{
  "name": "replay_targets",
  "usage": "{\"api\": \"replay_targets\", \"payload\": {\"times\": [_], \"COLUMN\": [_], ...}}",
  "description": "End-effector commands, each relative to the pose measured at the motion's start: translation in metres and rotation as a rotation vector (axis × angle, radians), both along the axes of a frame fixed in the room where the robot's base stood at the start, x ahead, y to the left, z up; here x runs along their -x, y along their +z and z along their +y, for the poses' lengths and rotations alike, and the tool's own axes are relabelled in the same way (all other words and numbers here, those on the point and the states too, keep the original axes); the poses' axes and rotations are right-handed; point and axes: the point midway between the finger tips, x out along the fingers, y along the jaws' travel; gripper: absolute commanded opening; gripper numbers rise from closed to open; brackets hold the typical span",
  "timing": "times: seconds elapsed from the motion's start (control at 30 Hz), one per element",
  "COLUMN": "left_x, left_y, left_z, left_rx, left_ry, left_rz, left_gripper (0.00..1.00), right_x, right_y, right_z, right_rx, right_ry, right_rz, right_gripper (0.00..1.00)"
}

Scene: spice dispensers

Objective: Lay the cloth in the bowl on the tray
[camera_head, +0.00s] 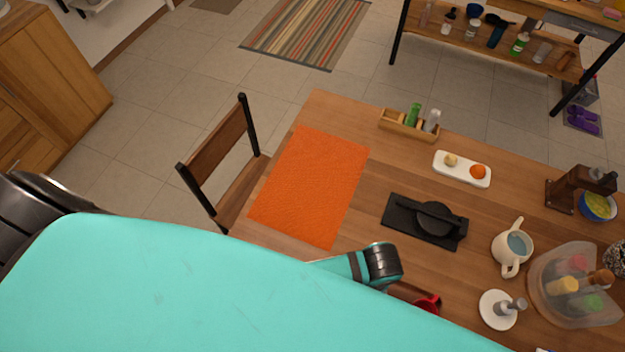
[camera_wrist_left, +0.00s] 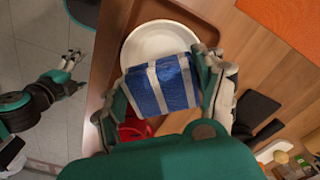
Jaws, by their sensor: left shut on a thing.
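A blue cloth with white stripes (camera_wrist_left: 172,92) is between the fingers of my left gripper (camera_wrist_left: 163,85), which is shut on it. The cloth is in front of a white bowl (camera_wrist_left: 150,38) and covers its near part. I cannot tell whether the cloth touches the bowl. The bowl is on a brown tray (camera_wrist_left: 190,14). My right gripper (camera_wrist_left: 76,70) is open and empty, over the floor at the left of the left wrist view. In the head view my own teal arm hides the bowl, the cloth and both grippers.
A red cup (camera_head: 430,302) is close to the tray. An orange placemat (camera_head: 312,185), a black board with a lidded dish (camera_head: 400,222), a white jug (camera_head: 511,248) and a clear container (camera_head: 575,285) stand on the wooden table. A chair (camera_head: 220,155) stands at its left edge.

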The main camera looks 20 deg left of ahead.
Motion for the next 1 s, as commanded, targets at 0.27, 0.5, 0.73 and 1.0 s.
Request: {"api": "replay_targets", "payload": {"times": [0.27, 0.5, 0.73, 1.0], "left_x": [0.0, 0.0, 0.0, 0.0], "left_y": [-0.012, -0.024, -0.035, -0.038], "left_z": [0.0, 0.0, 0.0, 0.0], "left_rx": [-0.001, -0.001, 0.0, 0.0], "left_ry": [0.0, 0.0, 0.0, 0.0], "left_rz": [0.001, 0.001, 0.0, 0.0], "left_gripper": [0.45, 0.45, 0.45, 0.45], "right_x": [0.0, 0.0, 0.0, 0.0], "right_y": [-0.005, -0.01, -0.015, -0.016], "right_z": [0.0, 0.0, -0.001, -0.001], "right_rx": [0.0, 0.0, 0.001, 0.001], "right_ry": [0.0, 0.0, 0.0, 0.001], "right_rz": [0.0, 0.0, 0.0, 0.0], "right_gripper": [0.97, 0.97, 0.97, 0.97]}}
